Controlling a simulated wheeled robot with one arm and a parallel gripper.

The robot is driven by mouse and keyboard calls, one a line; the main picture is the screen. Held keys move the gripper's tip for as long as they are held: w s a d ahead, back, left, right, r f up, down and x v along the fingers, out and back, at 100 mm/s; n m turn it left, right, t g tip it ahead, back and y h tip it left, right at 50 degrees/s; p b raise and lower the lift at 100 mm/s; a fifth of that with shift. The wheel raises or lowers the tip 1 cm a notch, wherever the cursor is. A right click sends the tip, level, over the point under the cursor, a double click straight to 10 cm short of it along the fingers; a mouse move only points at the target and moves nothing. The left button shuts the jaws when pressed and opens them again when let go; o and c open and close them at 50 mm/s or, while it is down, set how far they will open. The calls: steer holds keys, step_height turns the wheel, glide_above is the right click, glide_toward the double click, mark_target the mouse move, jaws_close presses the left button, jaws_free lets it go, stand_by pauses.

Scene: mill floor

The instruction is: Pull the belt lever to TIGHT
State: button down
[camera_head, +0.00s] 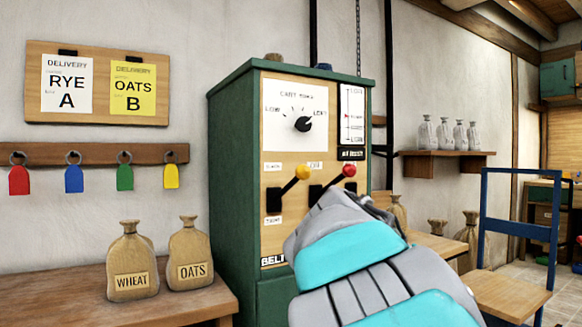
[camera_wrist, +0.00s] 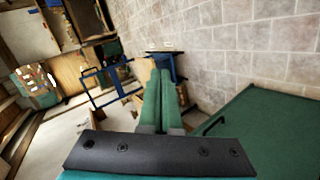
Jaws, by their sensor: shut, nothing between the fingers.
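A green cabinet (camera_head: 233,190) carries a wooden front panel in the head view. A lever with a yellow knob (camera_head: 303,172) rises up and right from a dark slot on the panel's left, above the partly covered word BELT (camera_head: 272,261). A small label below that slot appears to read TIGHT (camera_head: 273,219). A second lever with a red knob (camera_head: 349,170) stands to its right, also slanting up. My arm covers the panel's lower right. My gripper (camera_wrist: 164,82) is shut and empty in the wrist view; its fingertips cannot be made out in the head view.
A dial (camera_head: 303,124) sits above the levers. A wooden table (camera_head: 150,300) with wheat and oats sacks stands left of the cabinet. In the wrist view, a green surface (camera_wrist: 265,130) lies close at lower right.

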steer(key=w+a+r+n+t+h, duration=0.1)
steer(key=w+a+r+t, duration=0.2)
steer(key=w+a+r, duration=0.5)
steer(key=w+a+r+n+t+h, duration=0.2)
steer(key=w+a+r+t, duration=0.15)
steer(key=a+r, duration=0.45)
steer(key=a+r+n+t+y, duration=0.1)
steer(key=a+r+t, duration=0.1)
steer(key=a, duration=0.8)
steer(key=a+r+n+t+y+p, duration=0.1)
steer(key=a+r+t, duration=0.2)
steer(key=a, duration=0.7)
steer(key=shift+s+a+r+t, duration=0.2)
steer(key=shift+a+r+t, duration=0.15)
steer(key=shift+t, duration=0.2)
steer(key=r+p, duration=0.2)
steer(key=p, duration=0.1)
glide_above(295, 182)
steer(key=a, duration=0.4)
steer(key=shift+s+d+f+b, duration=0.95)
steer(key=shift+s+d+b, duration=0.25)
steer(key=shift+b, duration=1.05)
